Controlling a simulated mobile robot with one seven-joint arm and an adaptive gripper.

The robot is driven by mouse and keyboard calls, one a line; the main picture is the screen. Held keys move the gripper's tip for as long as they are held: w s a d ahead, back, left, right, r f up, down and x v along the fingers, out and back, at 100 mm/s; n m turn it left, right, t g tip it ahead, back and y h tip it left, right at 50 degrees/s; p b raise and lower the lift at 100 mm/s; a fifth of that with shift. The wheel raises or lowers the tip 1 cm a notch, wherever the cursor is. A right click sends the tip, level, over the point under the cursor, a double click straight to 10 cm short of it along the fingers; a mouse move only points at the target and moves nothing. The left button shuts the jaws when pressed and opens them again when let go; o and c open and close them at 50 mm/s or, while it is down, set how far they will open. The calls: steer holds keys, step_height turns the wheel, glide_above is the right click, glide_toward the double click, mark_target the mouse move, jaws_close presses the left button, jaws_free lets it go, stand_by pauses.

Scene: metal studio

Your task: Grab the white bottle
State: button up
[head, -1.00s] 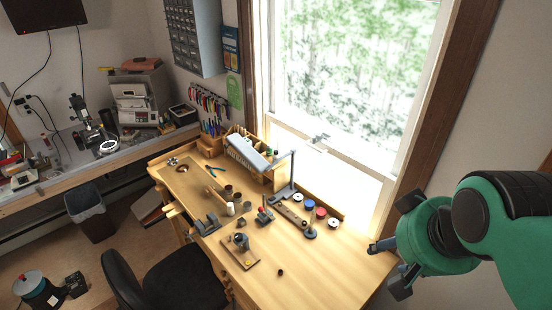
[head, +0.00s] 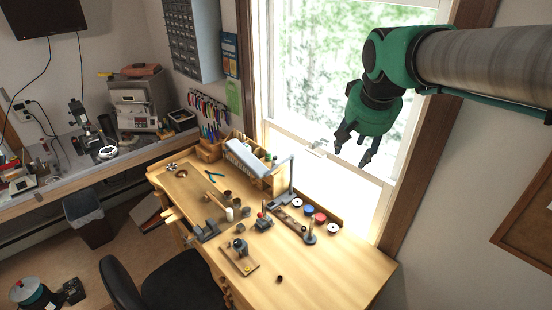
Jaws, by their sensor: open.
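A small white upright object (head: 229,214), which looks like the white bottle, stands on the wooden workbench (head: 330,268) near its middle, among small tools and cups. It is too small to make out a cap or label. My gripper (head: 352,152) is at the upper right, in front of the window, with its fingers pointing down and spread apart. It is empty, well above and to the right of the white object, and touches nothing.
A desk lamp (head: 250,160) stands at the back of the bench, with spools (head: 308,210) to its right. A small stand (head: 239,245) is in front of the white object. The bench's right end is clear. A black chair (head: 170,280) is at the front.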

steer(key=w+a+f, duration=0.1)
steer(key=w+a, duration=0.1)
steer(key=w, duration=0.5)
steer(key=w+a+f, duration=0.1)
steer(key=w+a, duration=0.2)
steer(key=w, duration=0.5)
steer(key=m, duration=0.1)
glide_above(275, 159)
steer(key=s+a, duration=0.1)
steer(key=s, duration=0.4)
step_height(275, 159, down, 26)
steer(key=f, duration=0.1)
steer(key=shift+r+g, duration=0.25)
steer(key=shift+g, duration=0.15)
steer(key=shift+w+f, duration=0.1)
steer(key=shift+f, duration=0.1)
steer(key=shift+d+p+x, duration=0.1)
steer(key=shift+p+x, duration=0.3)
steer(key=shift+x, duration=1.65)
steer(key=shift+d+p+x, duration=0.15)
steer(key=shift+p+x, duration=0.2)
steer(key=shift+x, duration=1.7)
steer(key=shift+w, duration=0.1)
